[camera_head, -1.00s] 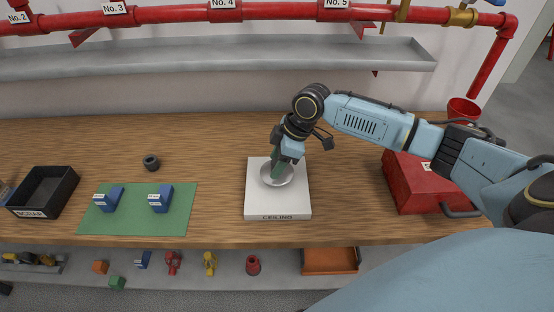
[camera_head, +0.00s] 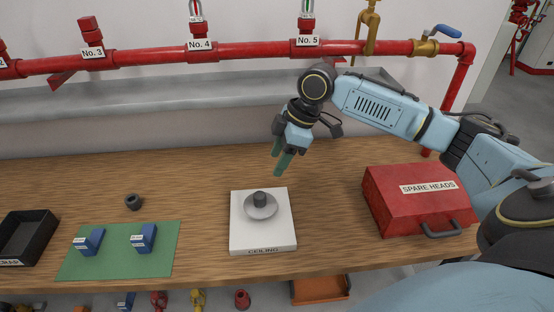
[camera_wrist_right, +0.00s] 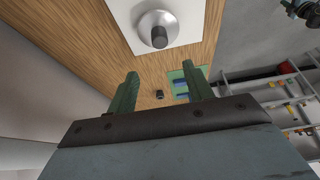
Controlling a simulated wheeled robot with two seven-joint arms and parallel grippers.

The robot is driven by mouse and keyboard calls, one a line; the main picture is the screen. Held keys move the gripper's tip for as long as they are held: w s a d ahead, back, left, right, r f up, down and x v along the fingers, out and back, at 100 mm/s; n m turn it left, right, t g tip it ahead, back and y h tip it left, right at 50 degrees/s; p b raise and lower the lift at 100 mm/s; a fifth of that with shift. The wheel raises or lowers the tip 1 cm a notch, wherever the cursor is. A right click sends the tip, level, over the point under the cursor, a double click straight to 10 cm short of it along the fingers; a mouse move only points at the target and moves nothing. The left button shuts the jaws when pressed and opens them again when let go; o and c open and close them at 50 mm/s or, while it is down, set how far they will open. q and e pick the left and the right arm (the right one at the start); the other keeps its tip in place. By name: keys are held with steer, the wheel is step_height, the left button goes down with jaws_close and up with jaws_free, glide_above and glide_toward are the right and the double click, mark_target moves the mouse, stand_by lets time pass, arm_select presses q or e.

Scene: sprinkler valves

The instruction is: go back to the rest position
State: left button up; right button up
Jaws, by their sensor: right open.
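My right gripper (camera_head: 284,160) is open and empty, with green fingers. It is raised above the bench, up and to the right of a silver sprinkler head piece (camera_head: 261,205) with a dark stub on top. That piece sits on the white block marked CEILING (camera_head: 263,245). In the right wrist view the fingers (camera_wrist_right: 162,90) stand apart with nothing between them, and the silver piece (camera_wrist_right: 157,27) lies beyond them. My left gripper is not in view.
A red SPARE HEADS box (camera_head: 400,185) stands at the right of the bench. A green mat (camera_head: 118,260) with two blue blocks, a dark ring (camera_head: 133,202) and a black scrap tray (camera_head: 45,240) are at left. A red pipe (camera_head: 250,52) and grey shelf (camera_head: 200,95) run behind.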

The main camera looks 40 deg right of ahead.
stand_by(0.3)
steer(key=s+a+f+m+t+h, duration=0.1)
steer(key=s+a+f+m, duration=0.4)
steer(key=s+a+f, duration=1.05)
steer(key=s+d+m+h, duration=0.3)
steer(key=s+d+m, duration=0.15)
steer(key=s, duration=0.35)
step_height(320, 180, down, 23)
steer(key=s+g, duration=0.1)
steer(key=s+d+f+g, duration=0.1)
steer(key=s+d+f, duration=0.1)
steer(key=s+f, duration=1.4)
steer(key=shift+s+d+f, duration=0.25)
steer(key=shift+s, duration=0.4)
